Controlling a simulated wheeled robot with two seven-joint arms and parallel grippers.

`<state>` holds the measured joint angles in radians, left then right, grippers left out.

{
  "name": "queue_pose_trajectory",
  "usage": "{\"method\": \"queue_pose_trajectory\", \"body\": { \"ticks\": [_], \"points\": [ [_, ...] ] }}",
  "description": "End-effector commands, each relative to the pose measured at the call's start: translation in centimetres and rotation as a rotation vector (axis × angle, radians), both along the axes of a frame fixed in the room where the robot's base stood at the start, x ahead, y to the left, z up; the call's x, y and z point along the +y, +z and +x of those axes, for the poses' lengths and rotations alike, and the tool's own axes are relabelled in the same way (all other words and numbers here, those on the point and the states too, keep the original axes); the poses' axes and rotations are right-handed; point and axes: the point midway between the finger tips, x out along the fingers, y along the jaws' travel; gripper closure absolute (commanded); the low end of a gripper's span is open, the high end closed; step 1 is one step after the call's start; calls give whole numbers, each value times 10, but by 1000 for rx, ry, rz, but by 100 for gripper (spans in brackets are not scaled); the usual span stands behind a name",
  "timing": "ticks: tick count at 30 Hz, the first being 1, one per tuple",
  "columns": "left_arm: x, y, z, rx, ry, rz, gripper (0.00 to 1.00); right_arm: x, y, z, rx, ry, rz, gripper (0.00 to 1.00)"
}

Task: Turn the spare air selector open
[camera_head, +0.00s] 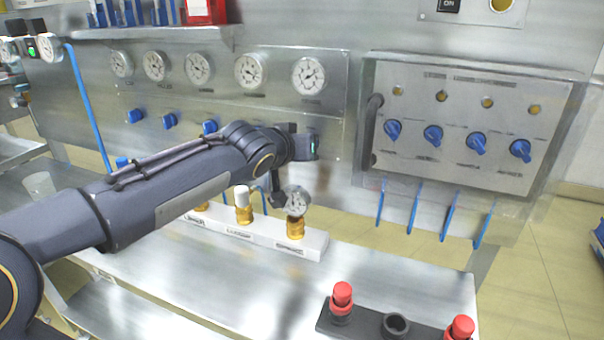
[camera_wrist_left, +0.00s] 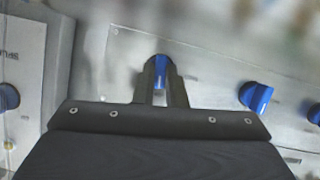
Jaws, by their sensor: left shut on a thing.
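My left gripper (camera_head: 305,144) is at the right end of the gauge panel, facing the wall. In the left wrist view its two fingers (camera_wrist_left: 161,93) are shut on a blue selector knob (camera_wrist_left: 161,72). The gripper hides this knob in the head view. Other blue knobs of the same row show to the left, such as one at the far left (camera_head: 134,116). I cannot read the labels, so I cannot confirm by name which knob is the spare one. My right gripper is not in view.
Round gauges (camera_head: 309,75) sit above the knobs. A box panel (camera_head: 470,100) with several blue knobs stands out from the wall to the right. Below my gripper, a white block (camera_head: 262,232) carries brass fittings. Red-topped fittings (camera_head: 342,297) stand at the front of the bench.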

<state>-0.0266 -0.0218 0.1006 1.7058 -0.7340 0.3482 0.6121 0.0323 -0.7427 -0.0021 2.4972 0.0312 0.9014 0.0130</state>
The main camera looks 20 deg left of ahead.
Motion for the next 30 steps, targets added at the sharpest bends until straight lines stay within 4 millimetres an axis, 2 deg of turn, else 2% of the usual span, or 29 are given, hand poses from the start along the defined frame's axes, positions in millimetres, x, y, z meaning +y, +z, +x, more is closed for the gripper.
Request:
{"method": "queue_pose_trajectory", "body": {
  "ticks": [1, 9, 28, 29, 30],
  "points": [
    [-1, -5, 1, -1, -2, 26, 100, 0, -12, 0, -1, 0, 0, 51],
    [-2, -2, 0, 9, 0, 144, 100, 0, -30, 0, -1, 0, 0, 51],
    [-2, 1, 0, 11, 1, 196, 100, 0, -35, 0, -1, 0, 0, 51],
    [-2, 1, 0, 11, 1, 196, 88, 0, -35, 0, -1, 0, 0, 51],
    [-2, 1, 0, 11, 1, 196, 83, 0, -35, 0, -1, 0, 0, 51]
  ]
}}
